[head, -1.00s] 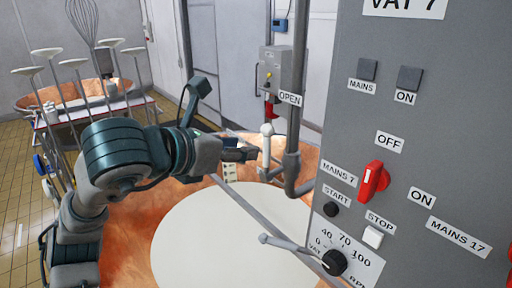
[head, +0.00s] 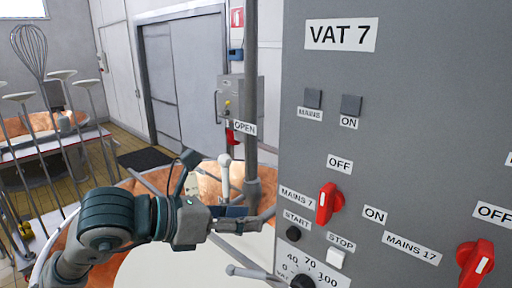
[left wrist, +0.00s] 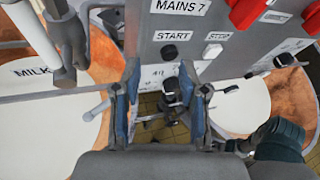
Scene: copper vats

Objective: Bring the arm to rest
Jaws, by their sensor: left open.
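My left arm (head: 110,222) reaches in from the lower left in the head view, bent at a large teal joint. My left gripper (head: 238,219) is by the lower bend of the grey pipe (head: 252,190), below a white-tipped handle (head: 224,172). In the left wrist view the two fingers of the left gripper (left wrist: 159,88) stand apart with nothing between them. The grey VAT 7 control panel (head: 400,130) is to its right in the head view. I cannot tell whether the gripper touches the pipe. My right gripper does not show.
The panel carries a red MAINS 7 switch (head: 329,203), a black START button (head: 293,233), a pale STOP button (head: 336,258) and another red switch (head: 475,262). The copper vat (left wrist: 108,60) with its pale milk (left wrist: 50,115) lies below. Tall tools (head: 75,120) stand at the left.

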